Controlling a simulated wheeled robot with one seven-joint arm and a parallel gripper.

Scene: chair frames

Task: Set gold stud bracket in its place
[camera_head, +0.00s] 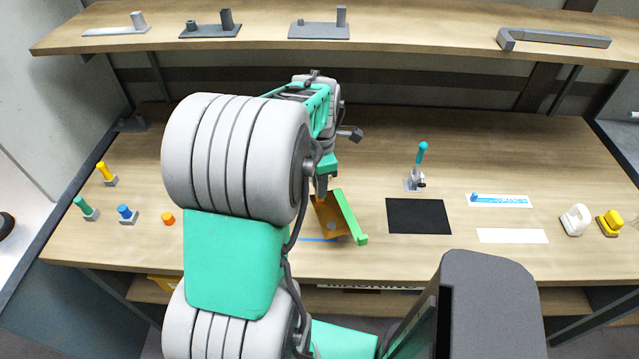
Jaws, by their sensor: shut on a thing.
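The gold stud bracket (328,219) is a brown-gold angled piece near the middle of the table, with a small greyish spot near its lower end. A green bar (350,217) runs along its right side; whether the two are joined I cannot tell. My gripper (321,190) is shut on the bracket at its upper end. My arm hides most of the fingers and the area left of the bracket. Whether the bracket touches the table is unclear. A blue strip (318,240) shows on the table below it.
A black mat (418,216) lies right of the bracket, with a blue-handled clamp (417,175) behind it. White strips (512,236) lie farther right, near white (575,220) and yellow (609,223) pieces. Coloured pegs (125,214) stand at left. A shelf (400,40) spans the back.

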